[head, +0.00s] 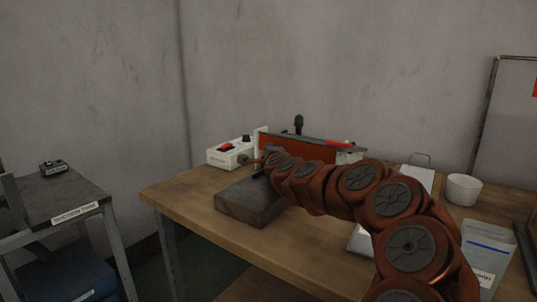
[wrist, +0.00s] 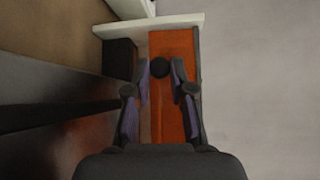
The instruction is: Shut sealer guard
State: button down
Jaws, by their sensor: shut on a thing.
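The sealer guard is an orange panel (head: 305,148) at the back of the table in the head view, standing up along the sealer. It also shows in the wrist view (wrist: 172,46), below a pale end plate (wrist: 150,25). A round black knob (wrist: 160,67) sits on the guard. My gripper (wrist: 162,78) has its two fingertips on either side of this knob and is shut on it. In the head view my red-brown arm hides most of the gripper and the contact. A black upright piece (head: 298,124) rises above the guard; I cannot tell if it is that knob.
A white control box (head: 230,152) stands left of the guard. A dark grey block (head: 247,203) lies in front on the wooden table (head: 180,197). A white cup (head: 463,189) and a grey pouch (head: 488,250) are at the right. The table's left front corner is clear.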

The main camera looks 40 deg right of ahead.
jog(key=shift+r, duration=0.25)
jog(key=c, duration=1.2)
grip_release()
jog(key=shift+o, duration=1.1)
jog(key=shift+f, duration=0.15)
jog(key=shift+p, duration=0.55)
